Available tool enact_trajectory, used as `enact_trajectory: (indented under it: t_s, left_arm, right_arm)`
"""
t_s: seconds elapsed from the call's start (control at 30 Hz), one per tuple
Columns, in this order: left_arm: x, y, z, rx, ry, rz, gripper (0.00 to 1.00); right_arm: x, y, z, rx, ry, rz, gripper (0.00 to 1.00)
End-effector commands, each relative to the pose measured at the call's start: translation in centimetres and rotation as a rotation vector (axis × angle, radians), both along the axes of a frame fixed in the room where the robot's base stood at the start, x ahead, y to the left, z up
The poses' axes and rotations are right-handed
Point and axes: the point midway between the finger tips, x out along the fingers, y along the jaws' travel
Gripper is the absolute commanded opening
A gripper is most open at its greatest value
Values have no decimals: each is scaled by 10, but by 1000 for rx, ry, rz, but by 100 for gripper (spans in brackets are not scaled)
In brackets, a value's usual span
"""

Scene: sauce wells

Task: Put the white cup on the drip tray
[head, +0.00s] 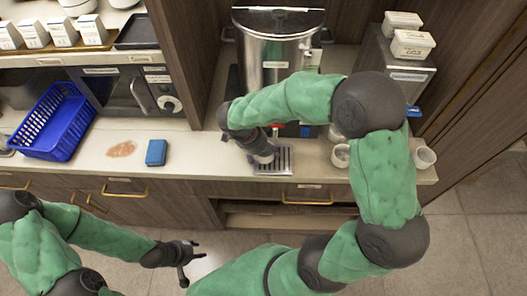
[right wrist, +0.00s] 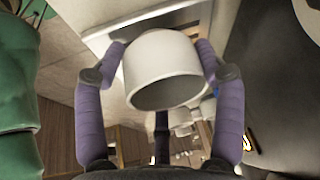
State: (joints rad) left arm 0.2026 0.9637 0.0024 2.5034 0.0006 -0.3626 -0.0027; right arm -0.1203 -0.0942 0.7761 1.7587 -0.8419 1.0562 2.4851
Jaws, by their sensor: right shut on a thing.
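My right gripper (right wrist: 160,88) is shut on a white cup (right wrist: 163,58), with a purple finger on each side of it in the right wrist view. In the head view my right gripper (head: 264,156) is over the left part of the metal drip tray (head: 284,167), below the big steel dispenser (head: 277,50). The arm and gripper hide most of the held cup there, and I cannot tell whether it touches the tray. My left gripper (head: 186,262) is open and empty, low in front of the cabinets, away from the counter.
More white cups stand right of the tray, one near the middle (head: 341,156) and one near the counter's right end (head: 425,158). A blue sponge (head: 156,152), a brown spill (head: 121,149) and a blue basket (head: 52,125) are to the left. Counter between sponge and tray is clear.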

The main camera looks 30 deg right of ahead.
Motion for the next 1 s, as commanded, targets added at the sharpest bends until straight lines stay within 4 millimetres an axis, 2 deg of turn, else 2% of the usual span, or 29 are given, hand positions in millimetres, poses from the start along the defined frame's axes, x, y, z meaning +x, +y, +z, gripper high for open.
enact_trajectory:
  t_s: [0.03,0.1,0.13,0.6,0.77,1.0]
  left_arm:
    - [0,0,-2,0,0,0,40]
    - [0,0,-1,0,0,0,40]
    - [0,0,-1,0,0,0,40]
    - [0,0,5,0,0,0,40]
    - [0,0,10,0,0,0,40]
    - [0,0,21,0,0,0,40]
  right_arm:
    - [0,0,-2,0,0,0,73]
    - [0,0,-1,0,0,0,92]
    - [0,0,-1,0,0,0,94]
    - [0,0,4,0,0,0,94]
    - [2,10,28,0,-4,3,94]
    - [5,28,75,0,-5,2,94]
